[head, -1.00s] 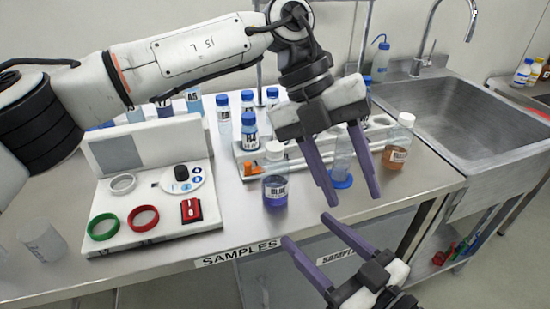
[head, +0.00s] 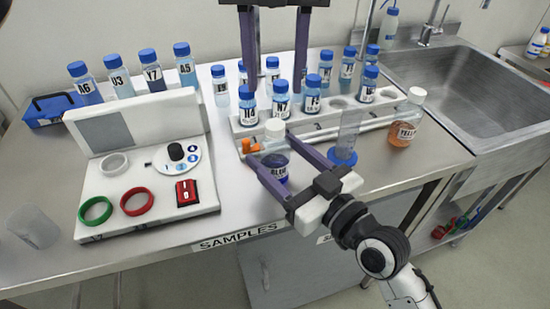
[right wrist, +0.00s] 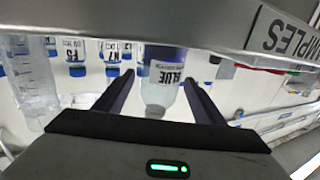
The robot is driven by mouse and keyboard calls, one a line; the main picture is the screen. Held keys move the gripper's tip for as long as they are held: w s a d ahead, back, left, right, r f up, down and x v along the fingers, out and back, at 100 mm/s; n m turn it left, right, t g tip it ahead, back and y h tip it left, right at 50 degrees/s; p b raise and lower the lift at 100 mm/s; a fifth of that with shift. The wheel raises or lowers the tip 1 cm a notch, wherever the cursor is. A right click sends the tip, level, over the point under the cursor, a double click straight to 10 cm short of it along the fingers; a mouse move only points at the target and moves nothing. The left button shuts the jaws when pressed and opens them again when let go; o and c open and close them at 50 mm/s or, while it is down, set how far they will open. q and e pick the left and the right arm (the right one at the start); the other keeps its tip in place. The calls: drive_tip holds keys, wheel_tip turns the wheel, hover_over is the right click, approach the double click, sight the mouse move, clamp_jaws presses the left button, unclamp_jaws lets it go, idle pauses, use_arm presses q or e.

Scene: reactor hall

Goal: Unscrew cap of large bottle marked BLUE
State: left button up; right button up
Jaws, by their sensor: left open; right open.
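The large bottle marked BLUE (head: 279,172) stands upright on the steel table, with blue liquid and a whitish cap (head: 275,128). My left gripper (head: 277,88) is open and empty, fingers pointing down, higher up and behind the bottle in the picture.
A white rack (head: 330,122) with several blue-capped bottles is behind BLUE. The YELLOW bottle (head: 404,125) and a clear cylinder on a blue base (head: 345,140) stand right. A white device (head: 150,200) with rings is left. The sink (head: 470,95) is far right.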

drive_tip(key=shift+x, duration=0.8)
